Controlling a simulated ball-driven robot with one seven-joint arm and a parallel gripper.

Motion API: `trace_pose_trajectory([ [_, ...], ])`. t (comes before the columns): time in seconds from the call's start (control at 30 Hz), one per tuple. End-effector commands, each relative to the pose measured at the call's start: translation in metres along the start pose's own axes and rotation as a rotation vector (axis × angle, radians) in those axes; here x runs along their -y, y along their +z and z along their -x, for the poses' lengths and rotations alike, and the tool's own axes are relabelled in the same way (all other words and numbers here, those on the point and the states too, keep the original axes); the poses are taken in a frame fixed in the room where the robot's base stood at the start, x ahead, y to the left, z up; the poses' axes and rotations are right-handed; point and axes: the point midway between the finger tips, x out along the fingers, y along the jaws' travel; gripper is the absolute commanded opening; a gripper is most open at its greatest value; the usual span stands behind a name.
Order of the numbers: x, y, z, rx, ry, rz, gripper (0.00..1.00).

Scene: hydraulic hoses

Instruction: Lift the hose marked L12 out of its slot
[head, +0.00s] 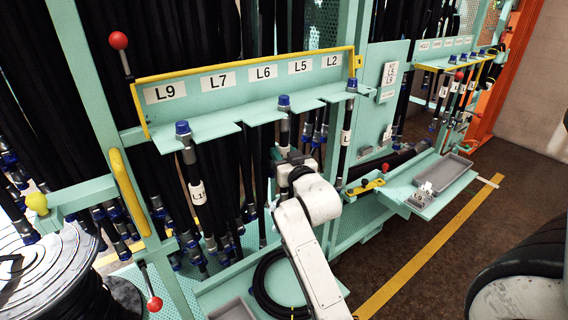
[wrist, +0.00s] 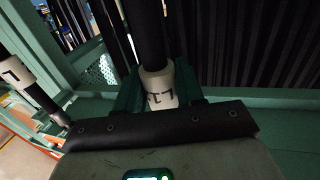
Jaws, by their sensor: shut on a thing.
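My gripper (head: 287,160) is at the middle hanging hose (head: 284,112), below the slotted shelf. In the wrist view my gripper (wrist: 158,92) is shut on this black hose (wrist: 147,35), with a finger on each side of its white label (wrist: 158,84). The label appears upside down and starts with L1; its last character is unclear. In the head view my gripper hides the label. The hose's blue cap shows at the shelf slot, and the hose hangs about upright. Its lower part is hidden behind my arm.
A hose (head: 192,165) with a label starting L1 hangs to the left, and another (head: 347,125) to the right. The teal shelf (head: 215,122) has a yellow-edged sign panel (head: 245,76). More black hoses hang behind.

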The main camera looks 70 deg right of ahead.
Motion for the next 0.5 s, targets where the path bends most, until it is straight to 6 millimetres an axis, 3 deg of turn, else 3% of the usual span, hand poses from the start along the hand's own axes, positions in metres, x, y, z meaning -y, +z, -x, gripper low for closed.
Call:
trace_pose_trajectory([
  [0.4,0.0,-0.006,0.0,-0.006,0.0,-0.001,0.0],
  [0.5,-0.003,-0.006,0.01,-0.002,0.001,-0.001,0.0],
])
